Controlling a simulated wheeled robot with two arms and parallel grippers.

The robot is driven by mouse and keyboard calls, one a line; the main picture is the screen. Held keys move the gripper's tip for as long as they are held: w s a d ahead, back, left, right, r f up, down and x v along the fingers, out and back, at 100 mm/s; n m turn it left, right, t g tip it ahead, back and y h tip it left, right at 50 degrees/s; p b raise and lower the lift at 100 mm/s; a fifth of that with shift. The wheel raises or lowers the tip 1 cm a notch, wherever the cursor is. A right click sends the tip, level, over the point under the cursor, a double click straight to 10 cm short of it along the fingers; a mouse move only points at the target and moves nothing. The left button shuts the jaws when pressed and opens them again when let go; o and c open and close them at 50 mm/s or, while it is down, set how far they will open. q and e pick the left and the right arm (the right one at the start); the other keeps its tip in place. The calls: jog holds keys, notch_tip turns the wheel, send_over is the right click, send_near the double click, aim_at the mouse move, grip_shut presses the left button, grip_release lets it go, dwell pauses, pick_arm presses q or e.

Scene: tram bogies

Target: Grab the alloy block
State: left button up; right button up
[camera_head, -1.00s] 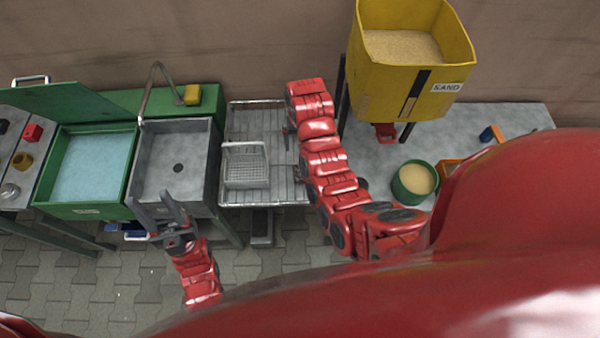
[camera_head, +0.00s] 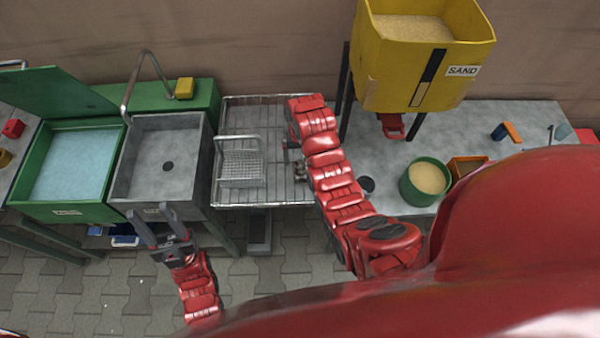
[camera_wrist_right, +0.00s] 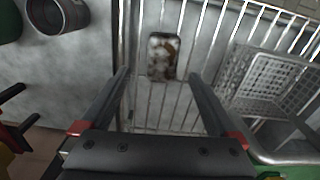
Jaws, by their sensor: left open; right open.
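The block (camera_wrist_right: 162,56), dark grey with pale and rusty-brown patches, lies on the wire rack (camera_wrist_right: 143,105) in the right wrist view. My right gripper (camera_wrist_right: 160,76) is open, its two fingers pointing toward the block with one on each side of its line. The block is between and slightly beyond the fingertips; I see no contact. In the head view my right arm hides most of this gripper, and I cannot make out the block clearly. My left gripper (camera_head: 152,213) is open and empty in front of the grey sink (camera_head: 190,180).
A wire basket (camera_head: 241,167) stands on the rack, close to my right gripper; it also shows in the wrist view (camera_wrist_right: 265,85). Right of the rack are a yellow sand hopper (camera_head: 400,75) and a green sand tub (camera_head: 410,190). A green water basin (camera_head: 115,205) is at left.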

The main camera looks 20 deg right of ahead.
aim_at(300, 168)
jog(key=f+p, duration=0.2)
jog(key=f, duration=0.1)
jog(key=shift+s+a, duration=0.2)
jog(key=shift+s, duration=0.1)
jog(key=shift+f, duration=0.7)
grip_shut()
jog(key=shift+w+r, duration=0.1)
jog(key=shift+r, duration=0.05)
